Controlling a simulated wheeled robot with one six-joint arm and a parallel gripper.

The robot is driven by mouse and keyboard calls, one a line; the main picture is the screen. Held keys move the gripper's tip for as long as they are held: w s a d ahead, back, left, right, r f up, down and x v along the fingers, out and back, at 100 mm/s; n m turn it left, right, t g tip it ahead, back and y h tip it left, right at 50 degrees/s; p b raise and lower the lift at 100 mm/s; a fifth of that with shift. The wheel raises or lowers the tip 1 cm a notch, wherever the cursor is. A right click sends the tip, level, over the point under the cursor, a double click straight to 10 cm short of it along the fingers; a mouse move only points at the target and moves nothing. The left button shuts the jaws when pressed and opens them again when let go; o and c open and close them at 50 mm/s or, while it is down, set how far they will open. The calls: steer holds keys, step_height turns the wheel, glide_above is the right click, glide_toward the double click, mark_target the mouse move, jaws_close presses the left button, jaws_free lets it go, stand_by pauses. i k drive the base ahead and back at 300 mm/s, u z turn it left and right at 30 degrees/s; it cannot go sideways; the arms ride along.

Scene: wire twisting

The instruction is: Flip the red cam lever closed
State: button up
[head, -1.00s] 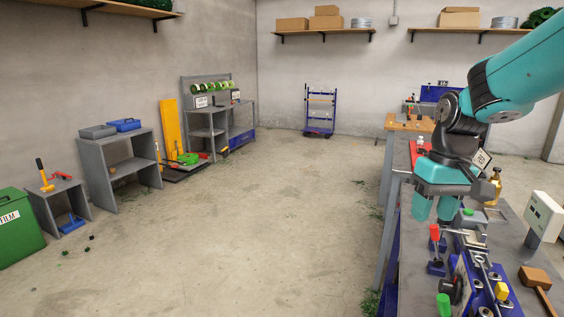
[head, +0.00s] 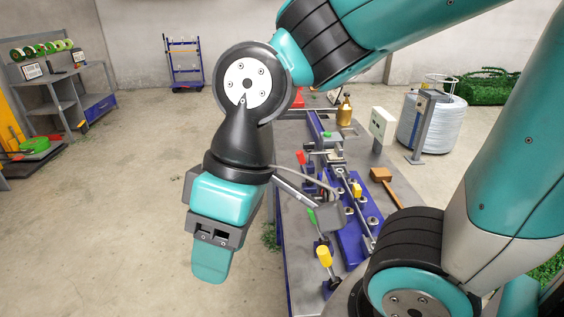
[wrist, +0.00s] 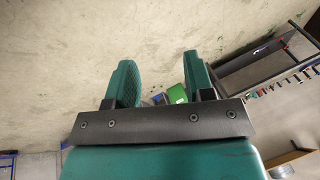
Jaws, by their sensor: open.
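The red cam lever (head: 300,157) shows small in the head view, at the left side of the blue fixture (head: 352,232) on the workbench. Its red handle looks roughly upright; its pivot is too small to make out. My gripper (head: 211,265) hangs left of the bench over the floor, nearer the camera than the lever and apart from it. In the wrist view my gripper (wrist: 162,78) has its two teal fingers spread, with nothing held between them. The lever does not show in the wrist view.
A green-handled lever (head: 312,216) and a yellow-handled lever (head: 323,256) stand along the bench's near left side. Open floor (head: 130,190) lies left.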

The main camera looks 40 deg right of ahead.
mark_target(301, 156)
steer(key=u, duration=0.05)
steer(key=k, duration=1)
steer(key=u, duration=1.8)
steer(key=i, duration=1.25)
steer(key=z, duration=2.15)
